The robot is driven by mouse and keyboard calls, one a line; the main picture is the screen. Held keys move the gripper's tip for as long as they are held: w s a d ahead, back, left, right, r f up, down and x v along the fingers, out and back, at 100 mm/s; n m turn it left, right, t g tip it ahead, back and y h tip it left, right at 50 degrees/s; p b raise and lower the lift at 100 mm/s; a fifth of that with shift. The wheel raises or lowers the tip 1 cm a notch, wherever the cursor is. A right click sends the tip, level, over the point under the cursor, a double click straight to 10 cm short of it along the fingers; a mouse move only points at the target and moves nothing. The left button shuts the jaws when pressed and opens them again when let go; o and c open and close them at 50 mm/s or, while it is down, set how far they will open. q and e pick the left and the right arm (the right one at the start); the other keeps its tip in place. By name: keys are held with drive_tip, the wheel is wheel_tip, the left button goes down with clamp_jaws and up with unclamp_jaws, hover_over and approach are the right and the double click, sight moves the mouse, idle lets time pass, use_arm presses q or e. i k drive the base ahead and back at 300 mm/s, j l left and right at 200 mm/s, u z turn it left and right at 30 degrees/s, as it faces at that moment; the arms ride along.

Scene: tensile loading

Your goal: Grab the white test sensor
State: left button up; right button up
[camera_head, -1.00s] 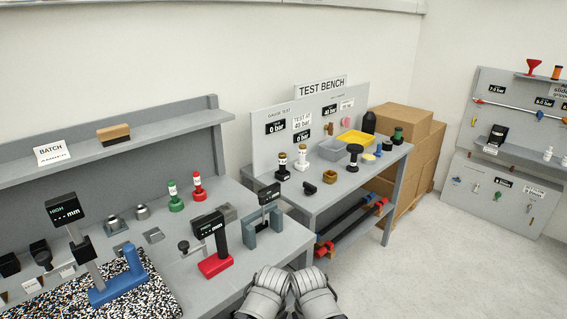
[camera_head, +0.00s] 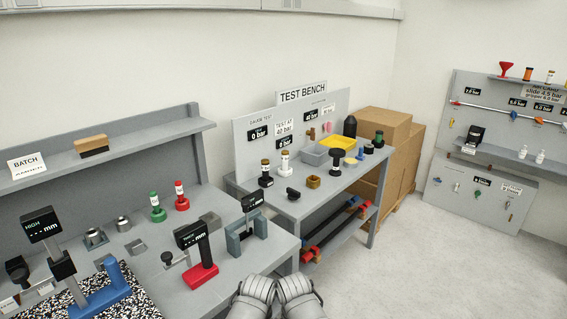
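A small upright white sensor with a brownish top (camera_head: 284,163) stands on the test bench (camera_head: 308,205), near the bench's left end. A similar dark sensor (camera_head: 265,174) stands just to its left. Two grey rounded parts of my arms show side by side at the bottom edge, well short of the bench. No gripper fingers can be seen, so both grippers are out of view. Nothing touches the white sensor.
On the bench are a grey bin (camera_head: 315,154), a yellow tray (camera_head: 341,143) and a black stand (camera_head: 336,161). A gauge table (camera_head: 215,284) lies to the left. Cardboard boxes (camera_head: 399,165) stand behind the bench's right end. The floor (camera_head: 420,270) at right is clear.

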sight(285, 154)
drive_tip(key=i+l, duration=0.45)
drive_tip(key=l, duration=0.15)
drive_tip(key=i+l+z, duration=0.1)
drive_tip(key=i+l, duration=0.4)
drive_tip(key=l, duration=0.1)
